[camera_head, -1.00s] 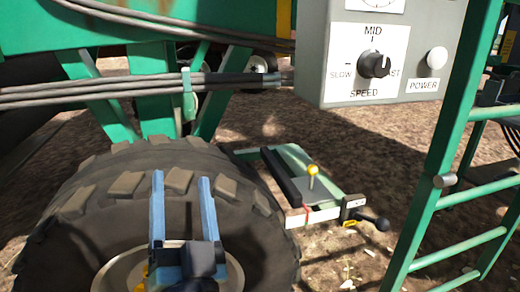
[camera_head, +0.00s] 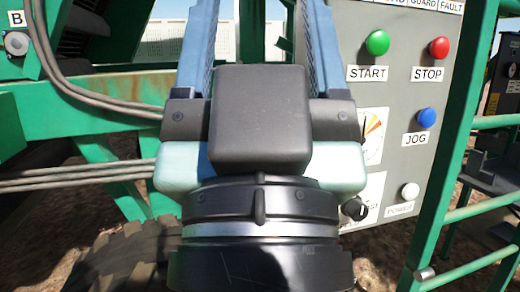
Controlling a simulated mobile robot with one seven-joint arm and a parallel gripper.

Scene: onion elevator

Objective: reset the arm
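My gripper (camera_head: 260,30) fills the middle of the head view, large and close to the camera. Its two blue fingers point up and stand wide apart. Nothing shows between them except the background, so it is open and empty. The tips run to the top edge of the picture. My black wrist is below it, at the bottom. The gripper and wrist hide the left part of the grey control panel (camera_head: 390,88), including most of the dial face around the black speed knob (camera_head: 354,209).
The panel has a green START button (camera_head: 377,43), red STOP button (camera_head: 438,47), blue JOG button (camera_head: 427,118) and white POWER button (camera_head: 410,191). A green ladder (camera_head: 447,160) stands at right. Green machine beams, grey cables (camera_head: 75,178) and a tire (camera_head: 125,262) are at left.

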